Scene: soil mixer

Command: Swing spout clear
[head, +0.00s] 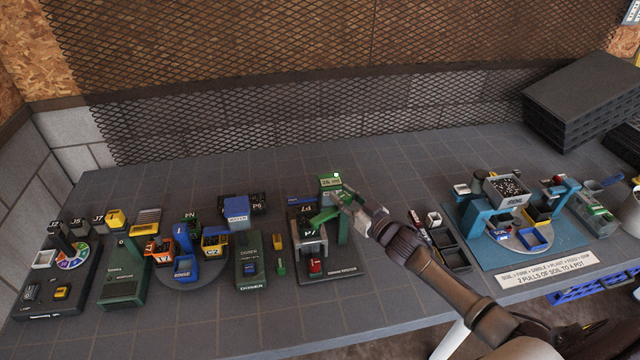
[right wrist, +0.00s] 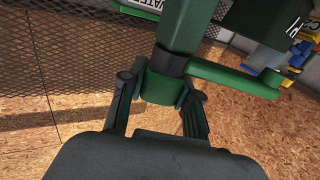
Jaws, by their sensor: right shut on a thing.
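The green spout (head: 324,216) is a flat arm on a green post of the station with the dark base (head: 330,276). In the right wrist view the spout (right wrist: 235,78) reaches out to the right from a green collar (right wrist: 160,86) under the post. My right gripper (head: 345,202) comes in from the right and is shut on the spout's collar. In the right wrist view its fingers (right wrist: 160,92) stand on both sides of the collar. A green tank (head: 330,183) with a white label sits at the top. My left gripper is out of view.
A blue box (head: 237,210) and a green dibber unit (head: 250,262) stand left of the station. A dark tray (head: 452,250) and the soil station's blue mat (head: 500,258) lie right. Wire mesh (head: 250,90) rises behind the table.

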